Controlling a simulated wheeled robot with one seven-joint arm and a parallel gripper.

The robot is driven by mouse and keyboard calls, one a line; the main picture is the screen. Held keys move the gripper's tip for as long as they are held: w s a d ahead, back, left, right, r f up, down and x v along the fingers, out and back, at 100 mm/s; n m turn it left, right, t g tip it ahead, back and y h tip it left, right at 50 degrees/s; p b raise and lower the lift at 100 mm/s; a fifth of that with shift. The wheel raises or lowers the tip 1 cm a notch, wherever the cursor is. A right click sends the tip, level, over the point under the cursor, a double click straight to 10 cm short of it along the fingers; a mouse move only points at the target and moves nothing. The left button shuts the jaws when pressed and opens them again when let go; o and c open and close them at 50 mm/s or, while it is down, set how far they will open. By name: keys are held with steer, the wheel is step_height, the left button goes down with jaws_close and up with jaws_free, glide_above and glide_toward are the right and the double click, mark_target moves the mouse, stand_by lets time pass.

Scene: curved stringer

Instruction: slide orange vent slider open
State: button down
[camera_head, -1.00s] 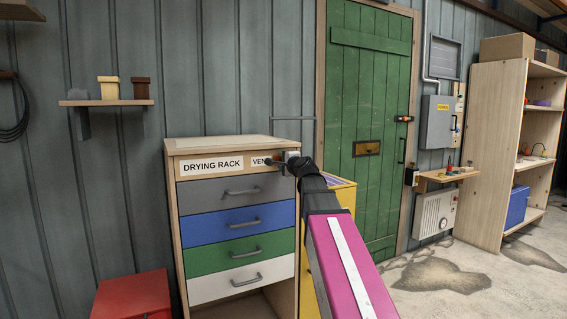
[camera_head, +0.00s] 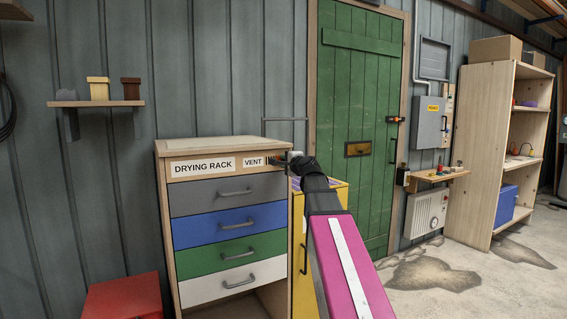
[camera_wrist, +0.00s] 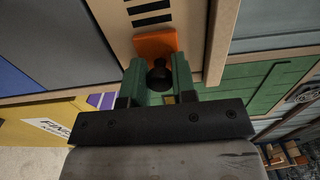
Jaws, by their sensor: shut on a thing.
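The orange vent slider (camera_wrist: 156,44) shows in the wrist view, lying against the light front panel of the drying rack just below a row of dark vent slots (camera_wrist: 149,12). A dark round knob (camera_wrist: 159,77) stands out from it between my fingers. My gripper (camera_wrist: 158,80) is shut on this knob, one finger on each side. In the head view my gripper (camera_head: 288,160) is at the top right corner of the drying rack (camera_head: 163,215), beside the VENT label (camera_head: 253,161). My arm hides most of the slider there.
The rack has grey, blue, green and white drawers (camera_head: 228,228) with handles. A yellow cabinet (camera_head: 341,195) stands to its right, behind my arm. A green door (camera_head: 357,110) is farther back. A red box (camera_head: 124,298) sits at the lower left.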

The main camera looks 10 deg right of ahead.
steer(key=c, duration=0.9)
jaws_free()
steer(key=shift+d, duration=0.2)
steer(key=v, duration=1)
steer(key=shift+s, duration=0.35)
steer(key=shift+f, duration=0.1)
